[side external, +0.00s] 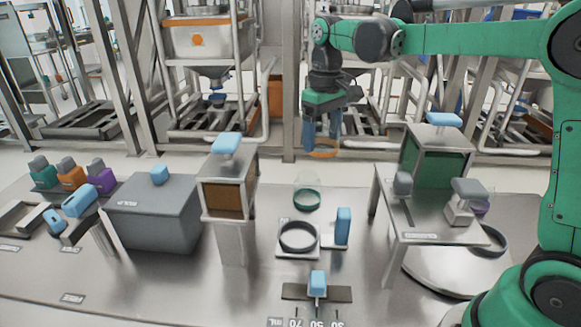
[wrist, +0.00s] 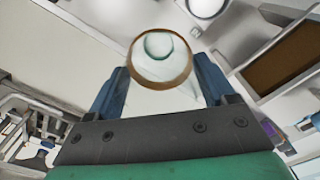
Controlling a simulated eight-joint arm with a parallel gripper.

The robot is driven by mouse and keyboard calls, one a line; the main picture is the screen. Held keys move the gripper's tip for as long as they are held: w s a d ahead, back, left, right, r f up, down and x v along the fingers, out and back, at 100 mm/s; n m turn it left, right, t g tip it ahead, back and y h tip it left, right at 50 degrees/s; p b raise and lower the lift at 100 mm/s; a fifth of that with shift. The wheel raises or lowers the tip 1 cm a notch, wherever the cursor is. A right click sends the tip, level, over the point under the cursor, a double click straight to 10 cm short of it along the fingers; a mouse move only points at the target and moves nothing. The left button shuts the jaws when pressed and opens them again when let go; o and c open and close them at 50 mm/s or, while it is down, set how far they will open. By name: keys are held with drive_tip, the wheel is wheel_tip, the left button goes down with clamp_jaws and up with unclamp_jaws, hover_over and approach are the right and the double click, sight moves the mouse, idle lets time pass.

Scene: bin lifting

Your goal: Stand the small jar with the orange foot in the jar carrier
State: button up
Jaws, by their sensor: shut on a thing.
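The small clear jar with the orange foot (side external: 323,154) hangs in the air between the blue fingers of my gripper (side external: 322,136), foot down. In the wrist view my gripper (wrist: 160,85) is shut on the jar, and its orange-brown rim (wrist: 163,84) shows between the fingers. A teal ring shows through the jar in that view. What looks like the jar carrier is a pale plate with a dark ring (side external: 298,250) and a blue upright grip (side external: 343,227) at its right, on the table below. The held jar is well above it and apart from it.
A clear jar with a teal foot (side external: 307,200) stands behind the dark ring. A brown-fronted box on a post (side external: 230,195) is at left, a raised metal stand (side external: 430,205) at right. A blue-knobbed lever (side external: 317,283) is in front. A grey box (side external: 155,215) stands farther left.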

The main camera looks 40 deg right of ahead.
drive_tip(key=s+a+f+n, duration=0.3)
drive_tip(key=a+f+n, duration=0.1)
drive_tip(key=a+f, duration=0.4)
hover_over(298, 238)
drive_tip(key=shift+f, duration=1.9)
drive_tip(key=shift+f, duration=0.95)
idle(0.5)
drive_tip(key=o, duration=1.2)
drive_tip(key=shift+r, duration=4)
